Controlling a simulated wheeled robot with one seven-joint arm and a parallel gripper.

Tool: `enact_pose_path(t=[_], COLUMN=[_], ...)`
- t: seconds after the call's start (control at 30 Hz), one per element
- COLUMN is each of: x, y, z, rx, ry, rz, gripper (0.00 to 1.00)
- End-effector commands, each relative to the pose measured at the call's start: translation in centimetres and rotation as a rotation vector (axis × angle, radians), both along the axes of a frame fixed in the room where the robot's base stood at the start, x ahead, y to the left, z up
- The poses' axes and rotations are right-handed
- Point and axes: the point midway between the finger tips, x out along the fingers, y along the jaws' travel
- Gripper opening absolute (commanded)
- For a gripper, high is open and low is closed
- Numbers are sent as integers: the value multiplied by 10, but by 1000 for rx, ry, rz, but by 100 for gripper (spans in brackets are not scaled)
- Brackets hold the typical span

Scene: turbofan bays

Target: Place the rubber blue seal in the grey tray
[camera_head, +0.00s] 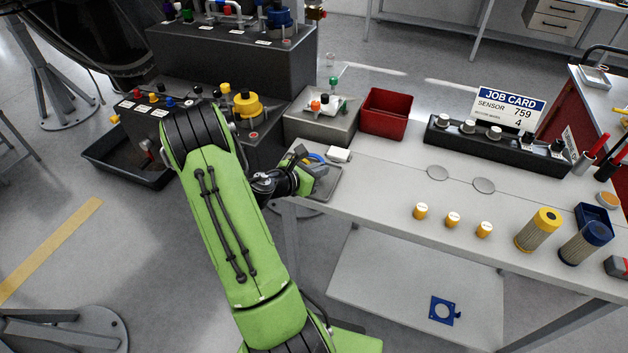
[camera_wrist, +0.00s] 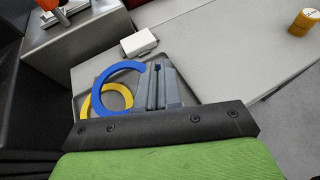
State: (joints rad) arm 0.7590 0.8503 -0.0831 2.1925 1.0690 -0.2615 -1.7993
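The blue seal (camera_wrist: 112,72) is a flat ring in the wrist view; its right side runs in between my gripper's fingers. My gripper (camera_wrist: 160,82) has its fingers close together, with a bit of blue showing between them, so it looks shut on the seal. The seal is over the grey tray (camera_wrist: 84,74) and overlaps a yellow ring (camera_wrist: 116,88) in it. I cannot tell whether the seal touches the tray floor. In the head view, my gripper (camera_head: 318,168) is over the tray (camera_head: 328,190) at the table's left end, with a little of the blue seal (camera_head: 316,158) showing.
A white box (camera_head: 339,155) stands just behind the tray. A grey fixture (camera_head: 322,122) and a red bin (camera_head: 386,112) are farther back. A blue plate (camera_head: 442,310) lies on the lower shelf.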

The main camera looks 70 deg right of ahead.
Motion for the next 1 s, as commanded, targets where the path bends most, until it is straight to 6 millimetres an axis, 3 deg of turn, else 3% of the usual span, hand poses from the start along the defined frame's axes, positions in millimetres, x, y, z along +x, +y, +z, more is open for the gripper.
enact_pose_path(t=[0.13, 0.33, 0.4, 0.5, 0.83, 1.0], x=[0, 1, 1, 1, 4, 21], y=[0, 0, 0, 0, 5, 35], z=[-30, -30, -30, -30, -28, -13], rx=[3, 1, 1, 2, 1, 2], ry=[2, -1, -2, -1, 0, 0], rz=[0, 2, 2, 1, 2, 8], gripper=[0, 0, 16, 30, 30, 30])
